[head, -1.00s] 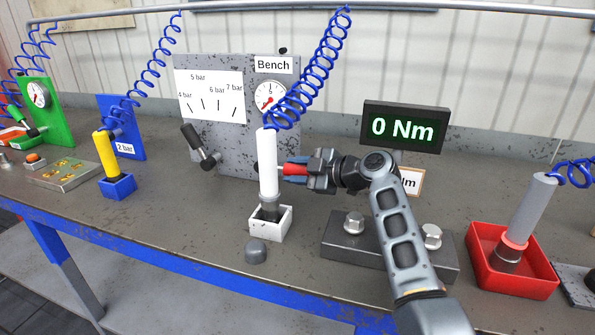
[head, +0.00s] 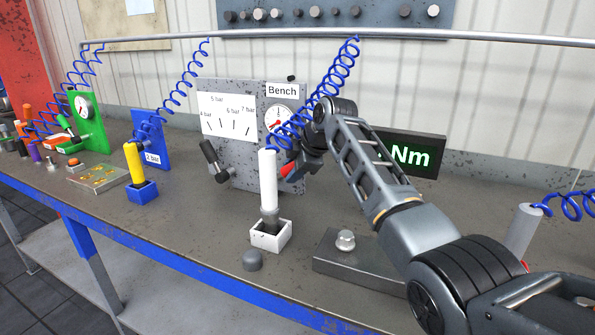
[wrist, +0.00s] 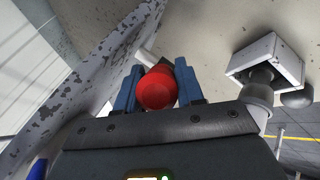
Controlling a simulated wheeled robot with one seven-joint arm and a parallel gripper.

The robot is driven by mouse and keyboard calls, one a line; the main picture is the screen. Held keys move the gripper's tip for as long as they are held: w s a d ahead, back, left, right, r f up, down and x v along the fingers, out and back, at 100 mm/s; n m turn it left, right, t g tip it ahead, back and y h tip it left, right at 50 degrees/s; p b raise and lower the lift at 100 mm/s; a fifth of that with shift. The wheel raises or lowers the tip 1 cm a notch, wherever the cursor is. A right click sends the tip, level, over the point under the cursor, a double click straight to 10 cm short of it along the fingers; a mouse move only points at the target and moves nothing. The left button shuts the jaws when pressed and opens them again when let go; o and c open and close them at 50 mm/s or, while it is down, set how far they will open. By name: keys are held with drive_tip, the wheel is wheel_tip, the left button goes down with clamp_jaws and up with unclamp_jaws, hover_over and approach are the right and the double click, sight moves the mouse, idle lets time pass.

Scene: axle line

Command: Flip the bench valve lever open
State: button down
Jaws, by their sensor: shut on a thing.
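The bench valve lever has a red grip (head: 287,169), beside the grey Bench panel (head: 245,170) and below its gauge (head: 279,121). In the wrist view the red grip (wrist: 157,90) sits between the two blue fingers of my gripper (wrist: 158,84), which is shut on it. In the head view my gripper (head: 292,170) is at the panel's right side, partly hidden by the white tool and my own arm. The lever's pivot is mostly hidden.
A white tool (head: 268,180) stands in a white holder (head: 270,236) close in front, with a blue coiled hose (head: 325,95) above. A black lever (head: 214,160) juts from the panel's left. A grey bolt block (head: 345,262) and a torque display (head: 412,154) are at right.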

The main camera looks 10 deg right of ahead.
drive_tip(key=shift+w+a+r+g+h, duration=0.2)
drive_tip(key=shift+a+r+g+h, duration=0.1)
drive_tip(key=shift+r+h, duration=0.2)
drive_tip(key=c, duration=0.8)
unclamp_jaws()
drive_tip(key=shift+f, duration=0.1)
drive_tip(key=shift+v, duration=3.9)
